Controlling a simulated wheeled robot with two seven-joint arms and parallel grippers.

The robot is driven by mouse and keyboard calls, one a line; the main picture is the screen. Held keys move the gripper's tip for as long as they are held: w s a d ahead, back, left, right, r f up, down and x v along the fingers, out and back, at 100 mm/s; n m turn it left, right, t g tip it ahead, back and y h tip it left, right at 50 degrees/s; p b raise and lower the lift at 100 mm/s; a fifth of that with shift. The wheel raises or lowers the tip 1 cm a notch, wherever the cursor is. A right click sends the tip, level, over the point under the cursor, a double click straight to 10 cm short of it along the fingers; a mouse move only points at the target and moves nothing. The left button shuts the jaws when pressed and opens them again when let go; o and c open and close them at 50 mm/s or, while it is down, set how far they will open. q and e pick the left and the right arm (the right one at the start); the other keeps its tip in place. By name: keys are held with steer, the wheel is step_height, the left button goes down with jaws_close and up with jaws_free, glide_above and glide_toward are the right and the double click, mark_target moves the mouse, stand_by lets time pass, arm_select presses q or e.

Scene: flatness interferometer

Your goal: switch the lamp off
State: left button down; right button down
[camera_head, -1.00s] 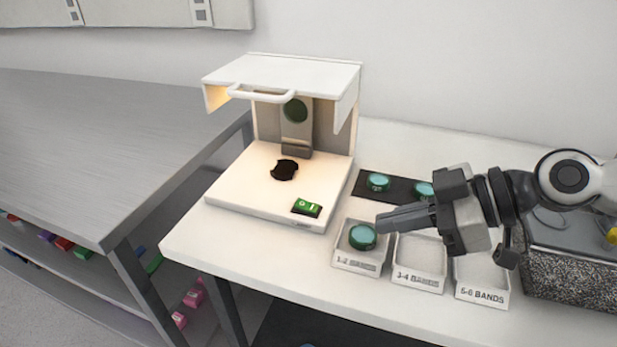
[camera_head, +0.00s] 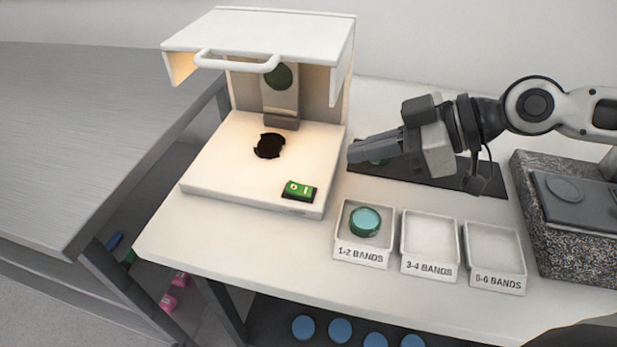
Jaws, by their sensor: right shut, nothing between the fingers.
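The interferometer (camera_head: 240,185) is a white open-fronted unit with a raised hood (camera_head: 262,33) and a warm glow inside, so its lamp is lit. A green rocker switch (camera_head: 300,191) marked 0 and I sits at the front right of its base. A black holder (camera_head: 269,146) in the middle of the base looks empty. My right gripper (camera_head: 352,153) is shut and empty, pointing left, above the dark mat and to the right of the base. It is apart from the switch. My left gripper is not in view.
Three white trays stand in front: the 1-2 bands tray (camera_head: 345,247) holds a teal disc (camera_head: 365,222); the 3-4 bands tray (camera_head: 429,265) and 5-6 bands tray (camera_head: 497,280) are empty. A dark mat (camera_head: 420,178) lies behind them. A speckled block (camera_head: 570,235) stands right.

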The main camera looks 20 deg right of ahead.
steer(key=p, duration=0.1)
glide_above(306, 190)
steer(key=f, duration=0.4)
steer(key=shift+s+d+f, duration=0.25)
steer(key=shift+s+d, duration=0.1)
steer(key=shift+d, duration=0.05)
step_height(306, 190, down, 3)
steer(key=shift+w+a+r, duration=0.15)
steer(key=shift+r, duration=0.05)
steer(key=shift+a+f, duration=0.1)
steer(key=shift+f, duration=0.45)
steer(key=shift+w+a, duration=0.1)
steer(key=shift+f, duration=0.15)
